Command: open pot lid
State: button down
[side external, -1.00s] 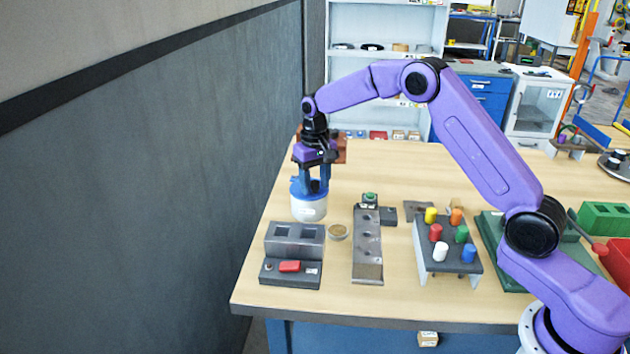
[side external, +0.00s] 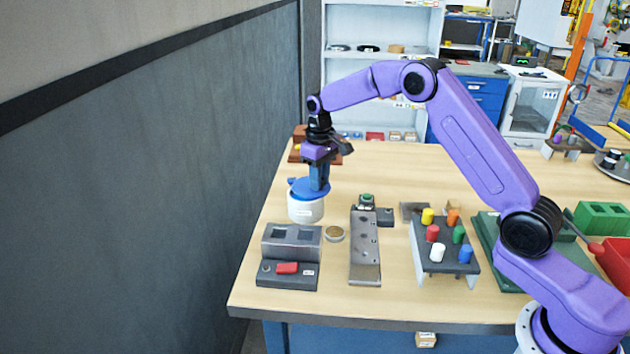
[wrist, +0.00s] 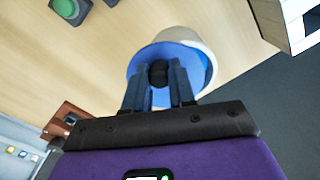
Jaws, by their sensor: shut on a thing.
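A white pot (side external: 305,211) stands on the table near its left edge, with a blue lid (side external: 312,190) at its top. In the wrist view the pot (wrist: 188,36) shows as a white rim behind the blue lid (wrist: 195,58), which has a dark round knob (wrist: 158,74). My gripper (side external: 316,187) points down over the lid. In the wrist view my gripper (wrist: 159,80) has its two blue fingers shut on the knob from both sides. Whether the lid is clear of the pot's rim cannot be told.
A metal strip with holes (side external: 365,245) and a rack of coloured pegs (side external: 445,243) stand to the right. A dark wall (side external: 150,200) rises left of the table.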

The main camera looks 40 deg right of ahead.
jog(key=d+n, duration=0.1)
jog(key=w+n, duration=0.1)
jog(key=d+n, duration=0.1)
jog(key=shift+w+d+n, duration=0.25)
jog(key=shift+d+n, duration=0.05)
jog(key=shift+n, duration=0.1)
jog(key=n, duration=0.1)
jog(key=w+d+n, duration=0.1)
jog(key=shift+w+d+n, duration=0.25)
jog(key=shift+n, duration=0.15)
jog(key=shift+w+d+n, duration=0.25)
jog(key=shift+w+n, duration=0.45)
jog(key=shift+n, duration=0.3)
jog(key=shift+w+d+n, duration=0.3)
jog(key=shift+w+n, duration=0.45)
jog(key=shift+n, duration=0.25)
jog(key=shift+w+d+n, duration=0.25)
jog(key=shift+w+n, duration=0.45)
jog(key=shift+n, duration=0.3)
jog(key=shift+w+r, duration=0.1)
jog(key=c, duration=0.9)
grip_release()
jog(key=shift+c, duration=0.2)
